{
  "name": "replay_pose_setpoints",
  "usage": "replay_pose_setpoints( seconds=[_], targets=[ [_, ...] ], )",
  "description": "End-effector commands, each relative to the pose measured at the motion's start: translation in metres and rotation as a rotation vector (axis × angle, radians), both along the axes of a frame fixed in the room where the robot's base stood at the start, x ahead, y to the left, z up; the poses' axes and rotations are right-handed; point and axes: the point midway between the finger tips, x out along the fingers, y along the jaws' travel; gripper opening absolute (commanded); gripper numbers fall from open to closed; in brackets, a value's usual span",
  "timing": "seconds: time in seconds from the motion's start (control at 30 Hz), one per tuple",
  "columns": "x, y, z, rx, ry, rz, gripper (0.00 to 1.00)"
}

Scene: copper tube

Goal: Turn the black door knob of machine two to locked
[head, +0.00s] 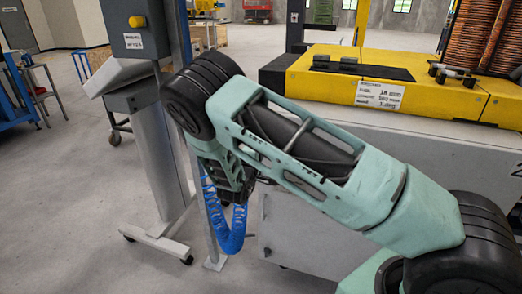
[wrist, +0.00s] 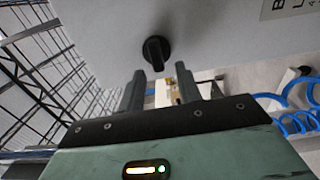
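The black door knob (wrist: 155,50) sits on a light grey panel at the top middle of the wrist view. It has a round base, and its grip bar points down in that picture. My gripper (wrist: 160,71) is open, its two dark fingers apart on either side of the knob's lower end. Nothing is held between them. I cannot tell whether the fingers reach around the bar or stop short of it. In the head view my gripper (head: 236,192) hangs beside the pale machine cabinet (head: 300,225); the knob is hidden there.
A grey post stand (head: 160,150) with a control box (head: 137,30) is close left of my arm. Yellow machine covers (head: 420,97) and copper coils (head: 475,35) are at the right. Blue coiled hose (wrist: 292,120) shows at right in the wrist view.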

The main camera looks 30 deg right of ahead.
Motion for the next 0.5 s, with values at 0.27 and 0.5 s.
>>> replay_pose_setpoints(
  seconds=[0.27, 0.5],
  targets=[
    [-0.034, 0.045, -0.003, 0.0, 0.001, 0.005, 0.35],
    [-0.068, 0.089, -0.002, 0.0, 0.001, 0.006, 0.35]
  ],
)
